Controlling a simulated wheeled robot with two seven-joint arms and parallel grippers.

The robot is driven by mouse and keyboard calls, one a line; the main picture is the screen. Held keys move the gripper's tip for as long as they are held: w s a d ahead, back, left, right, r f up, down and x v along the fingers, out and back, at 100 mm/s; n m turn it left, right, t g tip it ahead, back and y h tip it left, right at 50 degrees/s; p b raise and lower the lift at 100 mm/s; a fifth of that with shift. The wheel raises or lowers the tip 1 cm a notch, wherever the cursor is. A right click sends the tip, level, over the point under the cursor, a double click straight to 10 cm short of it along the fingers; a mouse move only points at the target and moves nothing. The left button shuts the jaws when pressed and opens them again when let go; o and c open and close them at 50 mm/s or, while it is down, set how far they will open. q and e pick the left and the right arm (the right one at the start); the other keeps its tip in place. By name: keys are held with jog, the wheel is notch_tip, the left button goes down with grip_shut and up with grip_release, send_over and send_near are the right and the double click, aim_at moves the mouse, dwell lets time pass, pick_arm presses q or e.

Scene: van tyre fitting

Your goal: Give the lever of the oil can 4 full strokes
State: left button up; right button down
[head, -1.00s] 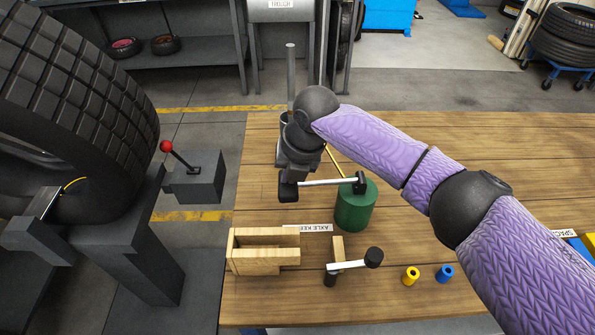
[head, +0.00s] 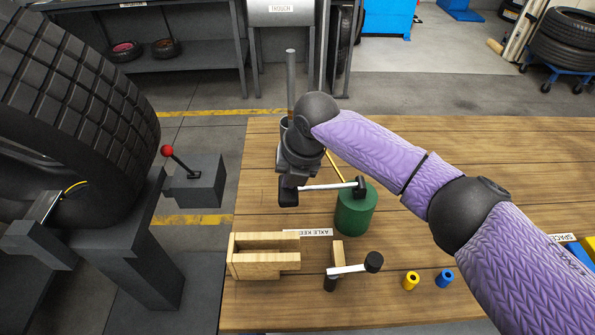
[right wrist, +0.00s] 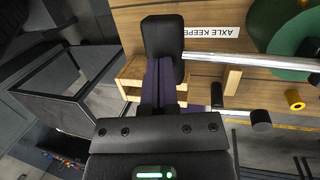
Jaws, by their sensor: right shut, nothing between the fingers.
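The green oil can (head: 355,212) stands on the wooden bench, and its top also shows in the right wrist view (right wrist: 290,30). Its lever (head: 325,187) is a bright rod running left from a black pivot to a black grip (head: 288,197), close to level. A yellow spout shows behind the can, partly hidden. My right gripper (head: 291,178) is shut and empty, just above the lever's grip. In the right wrist view its closed fingers (right wrist: 160,70) overlap the grip (right wrist: 163,35); I cannot tell whether they touch. My left gripper is out of view.
An open wooden box (head: 265,257) and an "AXLE KEEPER" label lie in front of the can. A crank-like part (head: 350,268) and yellow (head: 411,281) and blue (head: 444,279) sleeves lie nearby. A grey post (head: 290,80) rises behind.

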notch_tip(320, 180, up, 12)
jog(key=p, duration=0.9)
jog(key=shift+f, duration=0.1)
jog(key=w+d+p+v, duration=0.1)
jog(key=p+v, duration=0.5)
jog(key=v, duration=0.3)
jog(key=b+x, duration=0.4)
jog(key=s+d+b+x, duration=0.1)
jog(key=b+x, duration=0.3)
jog(key=x, duration=0.1)
jog(key=b+x, duration=0.4)
jog(key=x, duration=0.1)
jog(key=shift+s+d+f+b, duration=0.2)
jog(key=shift+s+f+b, duration=0.2)
jog(key=shift+f, duration=0.4)
